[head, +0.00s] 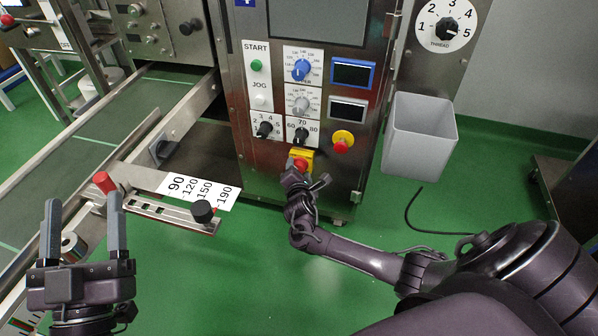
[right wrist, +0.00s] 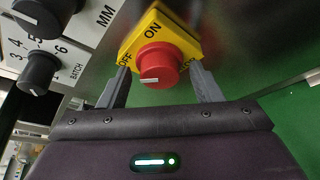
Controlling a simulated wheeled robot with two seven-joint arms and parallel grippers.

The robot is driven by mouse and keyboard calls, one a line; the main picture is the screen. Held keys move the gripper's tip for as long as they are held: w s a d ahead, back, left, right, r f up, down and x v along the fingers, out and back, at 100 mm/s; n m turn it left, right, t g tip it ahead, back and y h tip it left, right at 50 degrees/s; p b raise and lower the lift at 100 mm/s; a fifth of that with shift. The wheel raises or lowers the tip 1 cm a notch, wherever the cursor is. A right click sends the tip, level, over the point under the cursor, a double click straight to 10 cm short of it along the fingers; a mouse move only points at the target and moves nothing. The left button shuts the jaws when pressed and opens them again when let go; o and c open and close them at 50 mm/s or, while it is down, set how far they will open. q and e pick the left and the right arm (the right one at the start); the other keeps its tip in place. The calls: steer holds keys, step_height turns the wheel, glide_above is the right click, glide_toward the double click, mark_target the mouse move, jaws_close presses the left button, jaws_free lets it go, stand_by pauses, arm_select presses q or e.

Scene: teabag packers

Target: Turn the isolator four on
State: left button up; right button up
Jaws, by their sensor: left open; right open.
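The isolator is a red knob (head: 301,165) on a yellow plate (head: 307,155), low on the steel cabinet front. In the right wrist view, the red knob (right wrist: 158,68) sits on the yellow plate (right wrist: 166,32) marked OFF and ON. The knob's white mark lies on its left side, toward the OFF side. No number four shows on it. My right gripper (right wrist: 159,70) is open, its two fingers apart on either side of the knob; whether they touch it cannot be told. In the head view, my right gripper (head: 297,178) partly covers the isolator. My left gripper (head: 84,203) is open and empty.
Above the isolator are black dials (head: 301,135), a blue dial (head: 301,69) and a green start button (head: 256,66). A red button on yellow (head: 342,141) sits to its right. A grey bin (head: 420,135) hangs at right. A slotted bar (head: 165,212) juts out near my left gripper.

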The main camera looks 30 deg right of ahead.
steer(key=c, duration=1)
